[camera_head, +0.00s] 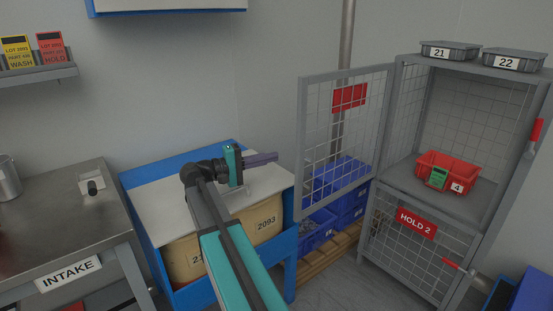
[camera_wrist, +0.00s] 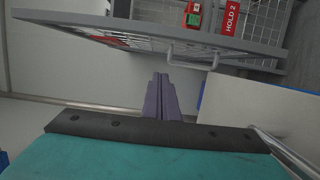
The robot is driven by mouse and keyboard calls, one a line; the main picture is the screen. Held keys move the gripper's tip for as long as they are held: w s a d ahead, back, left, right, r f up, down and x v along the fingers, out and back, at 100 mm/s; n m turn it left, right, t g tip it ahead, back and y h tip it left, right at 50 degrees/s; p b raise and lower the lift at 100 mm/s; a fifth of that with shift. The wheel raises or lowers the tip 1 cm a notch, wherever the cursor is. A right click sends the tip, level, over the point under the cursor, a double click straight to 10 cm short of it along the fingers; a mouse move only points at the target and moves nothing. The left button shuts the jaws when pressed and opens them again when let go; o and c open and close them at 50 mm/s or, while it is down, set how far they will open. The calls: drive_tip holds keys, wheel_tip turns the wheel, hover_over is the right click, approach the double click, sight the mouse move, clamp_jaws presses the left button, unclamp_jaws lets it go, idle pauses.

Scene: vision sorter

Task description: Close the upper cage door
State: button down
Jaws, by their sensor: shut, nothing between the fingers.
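The upper cage door (camera_head: 302,150) is a grey mesh panel with a red plate. It stands swung open to the left of the cage (camera_head: 397,110), leaving the upper compartment uncovered. My gripper (camera_head: 275,156) has its purple fingers shut and empty, a little left of the door's free edge. In the wrist view the closed fingers (camera_wrist: 160,78) point at the door's frame bar (camera_wrist: 110,28), with a gap showing between them. A thin loop handle (camera_wrist: 192,66) juts from that bar, just right of the fingertips.
A red bin (camera_head: 460,165) with a green tag sits in the upper compartment. The lower door with its HOLD 2 sign (camera_head: 416,222) is shut. Blue bins (camera_head: 345,178) stand behind the open door. A blue-framed cart (camera_head: 291,270) is under my arm.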

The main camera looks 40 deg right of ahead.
sight(302, 157)
drive_tip(key=shift+s+d+b, duration=0.35)
drive_tip(key=shift+s+d, duration=0.8)
drive_tip(key=shift+d, duration=0.25)
drive_tip(key=shift+s+d+b, duration=0.3)
drive_tip(key=shift+s+d, duration=0.9)
drive_tip(key=shift+d, duration=0.15)
drive_tip(key=shift+s+d+b, duration=0.35)
drive_tip(key=shift+s+d, duration=0.8)
drive_tip(key=shift+d, duration=0.25)
